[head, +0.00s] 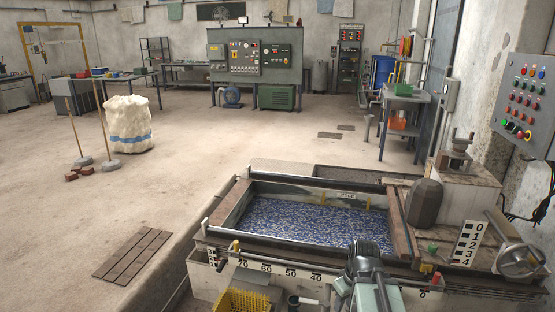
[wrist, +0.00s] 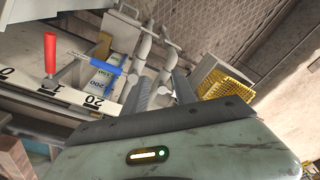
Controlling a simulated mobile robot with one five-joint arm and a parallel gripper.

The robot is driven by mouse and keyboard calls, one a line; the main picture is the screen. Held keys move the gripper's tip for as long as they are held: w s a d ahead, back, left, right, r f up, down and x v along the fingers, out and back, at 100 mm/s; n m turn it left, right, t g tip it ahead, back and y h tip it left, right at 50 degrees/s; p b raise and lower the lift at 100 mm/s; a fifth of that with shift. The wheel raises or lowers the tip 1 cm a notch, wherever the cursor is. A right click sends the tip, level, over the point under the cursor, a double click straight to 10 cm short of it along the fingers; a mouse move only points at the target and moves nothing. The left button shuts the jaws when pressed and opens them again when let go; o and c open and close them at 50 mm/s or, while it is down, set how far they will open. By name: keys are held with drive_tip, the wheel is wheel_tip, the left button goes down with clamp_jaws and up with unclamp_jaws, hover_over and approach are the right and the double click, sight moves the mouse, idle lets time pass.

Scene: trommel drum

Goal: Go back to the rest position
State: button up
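My gripper (wrist: 160,88) shows in the wrist view as two dark grey fingers above a pale green body with a small lit indicator. The fingers stand apart and I see nothing held between them. White pipe fittings (wrist: 146,45) show beyond the fingertips; I cannot tell how far off they are. In the head view my arm stands in front of the near side of the tank (head: 213,256), low in the picture. The fingertips cannot be made out there.
The tank holds blue-and-white granules (head: 310,222). A yellow basket (head: 243,301) stands at its front; it also shows in the wrist view (wrist: 224,77). A red handle (wrist: 50,52) and blue handle (wrist: 97,62) lie left of my fingers. A handwheel (head: 519,260) is right.

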drive_tip(key=s+a+m+g, duration=0.1)
drive_tip(key=s+a+m, duration=0.15)
drive_tip(key=a, duration=0.65)
wheel_tip(320, 180, up, 19)
drive_tip(key=m+p, duration=0.2)
drive_tip(key=p, duration=1.7)
drive_tip(key=shift+w+r+h+p, duration=0.2)
drive_tip(key=shift+h+p, duration=0.1)
drive_tip(key=shift+h, duration=0.1)
drive_tip(key=shift+f, duration=0.1)
drive_tip(key=shift+c, duration=0.3)
